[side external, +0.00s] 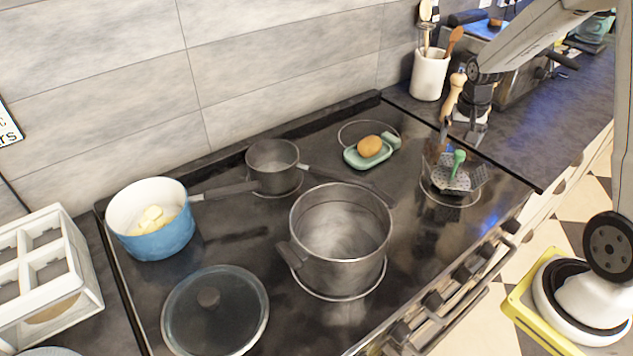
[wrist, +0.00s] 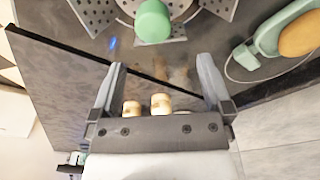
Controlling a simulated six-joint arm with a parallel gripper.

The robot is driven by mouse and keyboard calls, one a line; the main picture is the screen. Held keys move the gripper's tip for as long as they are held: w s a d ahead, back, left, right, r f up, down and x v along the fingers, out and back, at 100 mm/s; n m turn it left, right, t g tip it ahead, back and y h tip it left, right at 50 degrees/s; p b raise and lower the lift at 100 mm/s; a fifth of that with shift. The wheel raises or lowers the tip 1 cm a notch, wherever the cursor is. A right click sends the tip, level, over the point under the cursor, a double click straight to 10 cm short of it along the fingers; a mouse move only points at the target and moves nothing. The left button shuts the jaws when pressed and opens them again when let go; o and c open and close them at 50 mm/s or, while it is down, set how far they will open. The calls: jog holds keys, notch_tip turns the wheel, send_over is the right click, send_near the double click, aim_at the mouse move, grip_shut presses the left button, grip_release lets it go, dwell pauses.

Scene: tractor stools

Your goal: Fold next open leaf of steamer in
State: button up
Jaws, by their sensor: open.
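The steamer (side external: 455,182) is a grey perforated metal basket with a green knob (side external: 459,158) at its centre. It sits at the right end of the stove, with several leaves spread outward. In the wrist view its leaves (wrist: 95,12) and green knob (wrist: 153,20) show at the top edge, cut off by the frame. My gripper (wrist: 158,78) is open and empty, with its fingertips short of the steamer in that view. In the side view my gripper (side external: 457,140) is just above and behind the steamer, and its fingers are partly lost against the dark background.
A green dish (side external: 352,158) holding a potato (side external: 370,146) lies left of the steamer. A steel pot (side external: 340,260), a saucepan (side external: 272,178), a blue pot (side external: 160,240) and a glass lid (side external: 215,320) occupy the stove. A utensil crock (side external: 430,75) and a wooden mill (side external: 453,95) stand behind.

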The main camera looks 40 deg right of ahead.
aim_at(451, 160)
jog(key=shift+a+r, duration=0.1)
jog(key=shift+r, duration=0.55)
jog(key=shift+w+d+r+g+y, duration=0.15)
jog(key=shift+d+r+g+y, duration=0.1)
jog(key=shift+r, duration=0.25)
jog(key=shift+w+d+r+g+y, duration=0.1)
jog(key=shift+r+g+y, duration=0.15)
jog(key=shift+r, duration=0.2)
jog(key=shift+f, duration=3.9)
